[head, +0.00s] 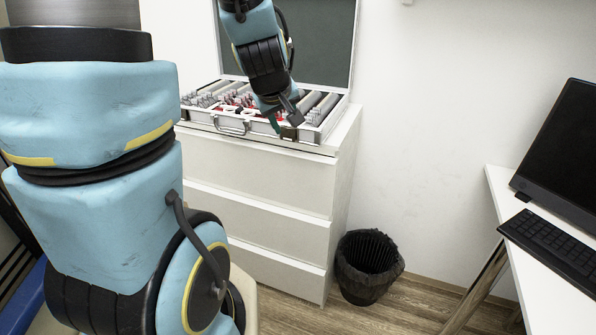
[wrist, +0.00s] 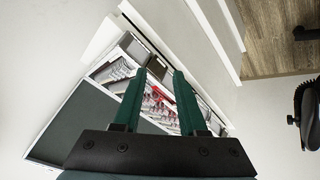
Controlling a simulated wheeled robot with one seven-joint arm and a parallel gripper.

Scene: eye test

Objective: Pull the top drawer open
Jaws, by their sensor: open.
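A white chest with three stacked drawers stands against the wall in the head view. Its top drawer (head: 255,173) looks shut, its front flush with the drawers below. My gripper (head: 282,124) is over the front right part of the open case on the chest top, above the level of the top drawer. In the wrist view my gripper (wrist: 159,74) has its two green fingers apart with nothing held between them. The case and its contents show behind the fingers. I cannot tell whether the fingertips touch the case.
The open silver case (head: 203,125), full of small lenses, covers much of the chest top, its lid (head: 320,40) raised. A black bin (head: 368,265) stands on the floor right of the chest. A white desk (head: 535,270) with monitor (head: 560,150) and keyboard (head: 552,245) is at right.

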